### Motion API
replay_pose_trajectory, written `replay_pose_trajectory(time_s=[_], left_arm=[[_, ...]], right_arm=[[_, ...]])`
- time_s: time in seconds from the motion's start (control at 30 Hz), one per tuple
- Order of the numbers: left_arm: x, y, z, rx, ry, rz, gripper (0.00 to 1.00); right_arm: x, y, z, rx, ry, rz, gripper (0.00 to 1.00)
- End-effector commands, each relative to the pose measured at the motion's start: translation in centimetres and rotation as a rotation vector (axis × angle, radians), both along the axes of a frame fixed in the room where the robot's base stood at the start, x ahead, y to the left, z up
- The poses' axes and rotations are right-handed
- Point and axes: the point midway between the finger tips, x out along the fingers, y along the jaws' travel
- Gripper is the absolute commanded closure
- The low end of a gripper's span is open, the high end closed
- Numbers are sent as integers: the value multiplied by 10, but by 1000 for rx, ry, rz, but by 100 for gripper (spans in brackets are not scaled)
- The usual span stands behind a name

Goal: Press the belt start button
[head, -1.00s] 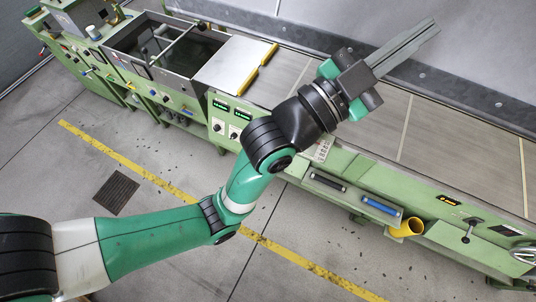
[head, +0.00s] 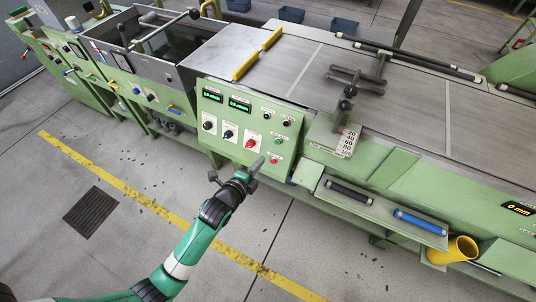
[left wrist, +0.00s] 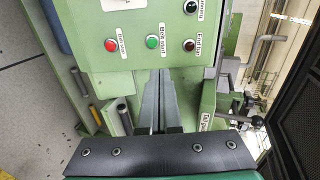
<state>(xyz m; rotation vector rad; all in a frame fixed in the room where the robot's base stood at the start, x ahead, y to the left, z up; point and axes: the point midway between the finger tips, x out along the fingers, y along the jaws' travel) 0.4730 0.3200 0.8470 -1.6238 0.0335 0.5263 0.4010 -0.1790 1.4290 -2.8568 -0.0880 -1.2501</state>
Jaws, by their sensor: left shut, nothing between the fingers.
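The green belt start button (head: 277,141) is on the front of the green control panel (head: 217,136) in the head view. It also shows in the left wrist view (left wrist: 152,42), with a "Belt start" label beside it. A red button (left wrist: 111,45) and a dark red button (left wrist: 189,45) flank it. My left gripper (head: 259,163) is shut and empty in front of the panel's lower right part. In the left wrist view, its fingertips (left wrist: 163,72) point toward the panel, just below the green button. Contact with the button does not show. My right gripper is not in view.
The grey belt (head: 395,95) runs right behind the panel. A lever and scale plate (head: 347,140) stand at its front edge. A yellow cup (head: 455,251) and blue roller (head: 420,222) are at the lower right.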

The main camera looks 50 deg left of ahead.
Motion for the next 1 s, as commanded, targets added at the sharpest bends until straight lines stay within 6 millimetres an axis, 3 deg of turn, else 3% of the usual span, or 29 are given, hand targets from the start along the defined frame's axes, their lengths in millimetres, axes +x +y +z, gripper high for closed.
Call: replay_pose_trajectory(time_s=[0.03, 0.1, 0.53, 0.67, 1.0], left_arm=[[-4, 3, -12, 11, 14, 4, 100], [-7, 5, -16, 23, 26, 4, 100], [-1, 7, -18, 23, 26, 4, 100], [15, 12, -27, 21, 24, 5, 100], [80, 34, -56, 22, 24, 5, 100]], right_arm=[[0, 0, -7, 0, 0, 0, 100], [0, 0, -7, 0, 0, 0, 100], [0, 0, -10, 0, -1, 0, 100], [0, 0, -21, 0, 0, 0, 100], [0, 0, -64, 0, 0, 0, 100]])
